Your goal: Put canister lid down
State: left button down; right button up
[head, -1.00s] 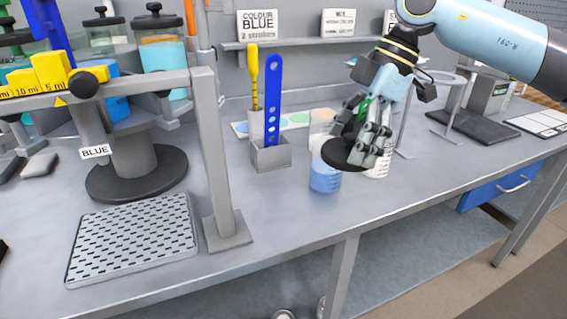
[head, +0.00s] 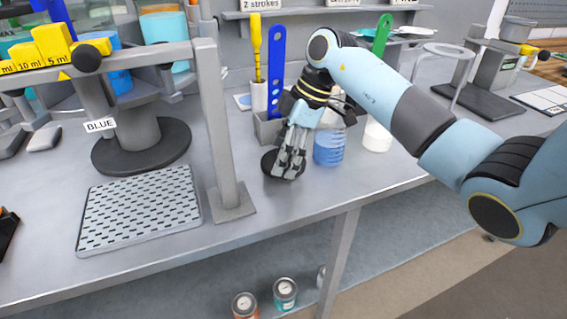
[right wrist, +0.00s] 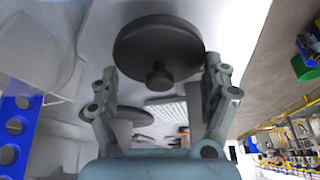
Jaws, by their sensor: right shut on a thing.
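The dark round canister lid (head: 271,163) is at my right gripper, low over the bench in front of the grey tool holder. My right gripper (head: 287,172) points down and is shut on the lid. Part of the lid is hidden behind the fingers in the head view. In the right wrist view the lid (right wrist: 150,45) is a dark disc with a round knob, between the fingers (right wrist: 162,88). I cannot tell whether it touches the bench. Canisters (head: 165,30) with coloured liquid stand at the upper left, their tops cut off. My left gripper is not in view.
A blue-filled beaker (head: 328,147) stands just right of my right gripper, with a white cup (head: 377,135) beyond. The grey tool holder (head: 268,128) is close behind. A perforated tray (head: 140,212) and a grey post (head: 222,140) lie left. Bench front is clear between post and beaker.

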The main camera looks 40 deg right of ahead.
jog(key=shift+f, duration=1.6)
jog(key=shift+f, duration=0.15)
jog(key=o, duration=0.9)
jog(key=v, duration=1.2)
jog(key=shift+s+d, duration=0.1)
